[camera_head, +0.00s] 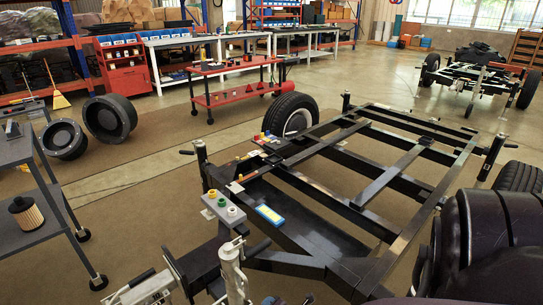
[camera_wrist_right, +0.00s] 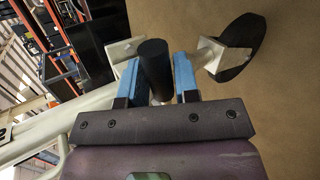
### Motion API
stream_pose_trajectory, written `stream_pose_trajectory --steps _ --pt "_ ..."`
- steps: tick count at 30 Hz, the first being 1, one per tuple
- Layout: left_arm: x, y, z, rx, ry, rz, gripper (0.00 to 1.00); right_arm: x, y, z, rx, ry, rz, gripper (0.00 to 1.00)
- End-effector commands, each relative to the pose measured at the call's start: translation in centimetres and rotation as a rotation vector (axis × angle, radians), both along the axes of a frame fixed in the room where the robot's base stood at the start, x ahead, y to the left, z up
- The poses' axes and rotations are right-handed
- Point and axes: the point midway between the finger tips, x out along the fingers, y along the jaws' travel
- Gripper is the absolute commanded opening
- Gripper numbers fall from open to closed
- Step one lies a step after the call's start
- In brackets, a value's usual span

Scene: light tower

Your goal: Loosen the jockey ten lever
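The jockey post (camera_head: 231,272) is a grey upright tube at the bottom middle of the head view, with a black grip (camera_head: 257,247) sticking out to its right. I cannot make out the lever as a separate part there. In the right wrist view a black cylindrical handle (camera_wrist_right: 155,62) stands between the blue fingers of my right gripper (camera_wrist_right: 158,80). The fingers are apart, one on each side, with a narrow gap visible; the handle's lower end is hidden. My right gripper does not show in the head view. My left gripper is in neither view.
The black trailer frame (camera_head: 375,200) fills the middle and right. A grey coupling (camera_head: 148,290) with a black handle lies at the bottom left. A dark grey cart (camera_head: 28,190) stands at the left edge. Brown floor (camera_head: 140,215) between cart and frame is clear.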

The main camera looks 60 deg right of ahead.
Motion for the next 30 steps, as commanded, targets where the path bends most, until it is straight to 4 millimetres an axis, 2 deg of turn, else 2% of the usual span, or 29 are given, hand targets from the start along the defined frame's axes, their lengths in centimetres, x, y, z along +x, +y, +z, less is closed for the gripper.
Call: stream_pose_trajectory --steps 1,3,4,12,17,22,30 --pt "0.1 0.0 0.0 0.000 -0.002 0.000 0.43 0.0 0.0 0.0 0.001 -0.001 0.000 0.37" --pt "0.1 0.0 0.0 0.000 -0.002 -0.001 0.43 0.0 0.0 0.0 0.001 -0.002 -0.001 0.47" --pt "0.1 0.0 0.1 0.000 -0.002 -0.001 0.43 0.0 0.0 0.0 0.001 -0.002 -0.001 0.48" --pt "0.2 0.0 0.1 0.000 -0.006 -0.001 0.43 0.0 0.0 0.1 0.003 -0.002 -0.001 0.48" --pt "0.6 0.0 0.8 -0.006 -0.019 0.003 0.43 -0.7 0.4 0.9 0.004 -0.005 -0.001 0.48" --pt "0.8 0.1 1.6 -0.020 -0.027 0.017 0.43 -2.6 1.1 2.6 0.002 -0.009 -0.001 0.48" --pt "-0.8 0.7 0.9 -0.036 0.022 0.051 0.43 -6.1 2.4 4.9 0.002 -0.008 -0.001 0.48"
